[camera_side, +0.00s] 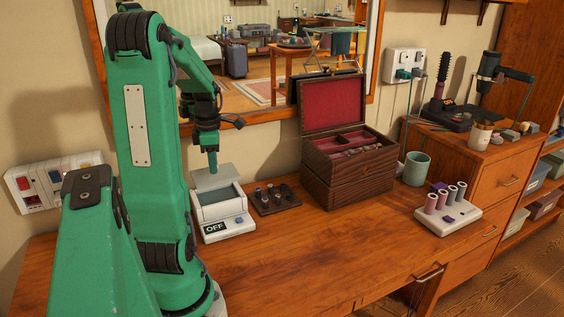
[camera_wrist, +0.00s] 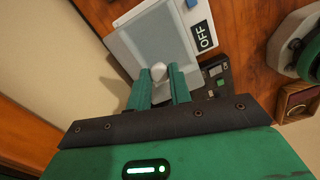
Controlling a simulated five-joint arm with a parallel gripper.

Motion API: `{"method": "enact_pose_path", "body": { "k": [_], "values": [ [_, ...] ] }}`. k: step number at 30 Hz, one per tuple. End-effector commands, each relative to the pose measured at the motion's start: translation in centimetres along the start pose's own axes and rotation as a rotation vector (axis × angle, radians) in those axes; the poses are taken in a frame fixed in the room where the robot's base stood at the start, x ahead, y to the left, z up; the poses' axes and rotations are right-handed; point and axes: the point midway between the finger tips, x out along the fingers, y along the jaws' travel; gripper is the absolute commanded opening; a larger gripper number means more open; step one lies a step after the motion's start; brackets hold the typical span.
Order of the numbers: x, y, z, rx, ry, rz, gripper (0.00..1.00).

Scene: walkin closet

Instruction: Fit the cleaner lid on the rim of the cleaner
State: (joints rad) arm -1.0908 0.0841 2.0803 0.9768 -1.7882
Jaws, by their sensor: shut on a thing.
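The cleaner (camera_side: 223,222) is a white box with an OFF label, standing on the wooden desk top; its open basin shows in the side view. The cleaner lid (camera_side: 211,180) is a flat grey plate, held above the back part of the cleaner and apart from its rim. My gripper (camera_side: 212,168) points down over the lid. In the wrist view, my gripper (camera_wrist: 158,80) is shut on the round pale knob of the lid (camera_wrist: 166,38). There the lid hides most of the basin, and white edges of the cleaner (camera_wrist: 118,42) show around it.
A dark tray (camera_side: 275,200) with small pieces sits just right of the cleaner. An open wooden box (camera_side: 348,175) stands farther right, then a green cup (camera_side: 416,168) and a white rack with rolls (camera_side: 448,212). The wall and mirror are close behind. The front desk is clear.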

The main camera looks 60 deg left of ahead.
Motion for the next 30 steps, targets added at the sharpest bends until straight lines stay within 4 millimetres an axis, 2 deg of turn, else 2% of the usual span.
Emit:
{"method": "enact_pose_path", "body": {
  "k": [15,30],
  "values": [
    [3.3,-0.1,0.0,0.000,0.000,-0.001,0.02],
    [4.0,0.0,0.0,0.000,0.000,0.000,0.02]
  ]
}}
